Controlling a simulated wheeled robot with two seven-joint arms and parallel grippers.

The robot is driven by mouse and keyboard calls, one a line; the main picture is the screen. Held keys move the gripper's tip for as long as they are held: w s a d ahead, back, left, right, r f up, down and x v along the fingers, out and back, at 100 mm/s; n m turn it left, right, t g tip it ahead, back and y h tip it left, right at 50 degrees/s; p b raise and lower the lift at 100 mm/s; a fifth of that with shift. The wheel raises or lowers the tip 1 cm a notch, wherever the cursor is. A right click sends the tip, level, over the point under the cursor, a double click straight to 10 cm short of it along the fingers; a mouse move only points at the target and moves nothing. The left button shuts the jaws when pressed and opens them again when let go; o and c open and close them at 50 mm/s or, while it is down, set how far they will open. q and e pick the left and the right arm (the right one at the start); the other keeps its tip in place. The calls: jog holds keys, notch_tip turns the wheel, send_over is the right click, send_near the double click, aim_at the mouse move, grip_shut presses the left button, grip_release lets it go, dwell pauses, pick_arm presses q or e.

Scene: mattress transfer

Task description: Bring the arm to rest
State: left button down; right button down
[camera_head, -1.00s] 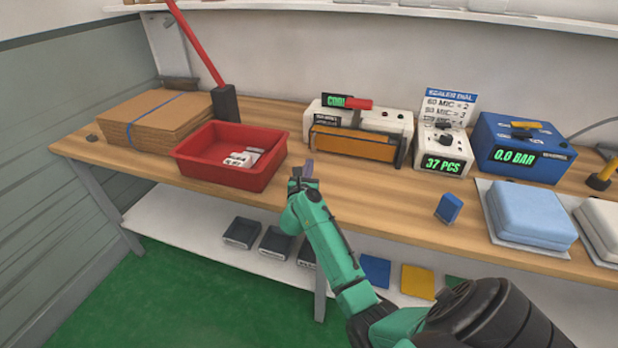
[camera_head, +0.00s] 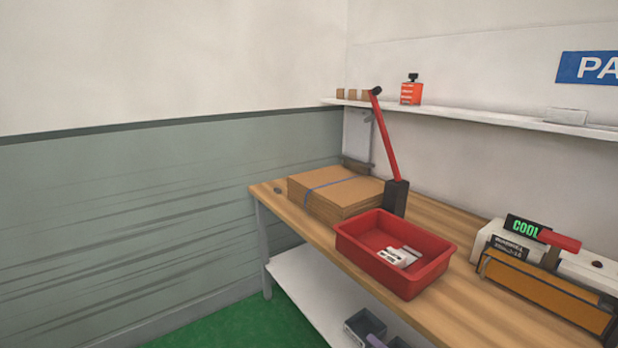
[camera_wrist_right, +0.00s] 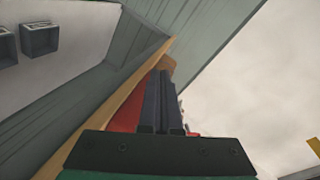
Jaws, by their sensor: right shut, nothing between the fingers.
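My right gripper (camera_wrist_right: 161,80) shows in the right wrist view, its two dark fingers shut together with nothing between them. In the head view only a small purplish tip of it (camera_head: 376,341) shows at the bottom edge, in front of the workbench; the rest of the right arm is out of the frame. Part of the red tray (camera_wrist_right: 128,115) shows behind the fingers in the wrist view. My left gripper is in neither view.
The wooden workbench (camera_head: 440,318) carries the red tray (camera_head: 365,257), a cardboard stack (camera_head: 335,192), a red-handled lever (camera_head: 390,150) and a sealer (camera_head: 545,285) reading COOL. A wall shelf (camera_head: 470,115) is above. Dark bins (camera_head: 365,326) sit on the lower shelf (camera_head: 310,290).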

jog(key=s+d+f+n+g+h, duration=0.4)
jog(key=s+f+n+g, duration=0.1)
jog(key=s, duration=0.5)
jog(key=s+d+f+n+g+h, duration=0.3)
jog(key=s+d+f+n+g, duration=0.15)
jog(key=s, duration=0.45)
notch_tip(320, 180, down, 21)
jog(key=s+g, duration=0.1)
jog(key=g, duration=0.1)
jog(key=s+d+f+g+p, duration=0.1)
jog(key=s+d+f, duration=0.1)
jog(key=s+f, duration=1.3)
jog(key=s, duration=0.2)
jog(key=shift+s+d+f, duration=0.15)
jog(key=shift+s+f, duration=0.15)
jog(key=shift+f, duration=0.1)
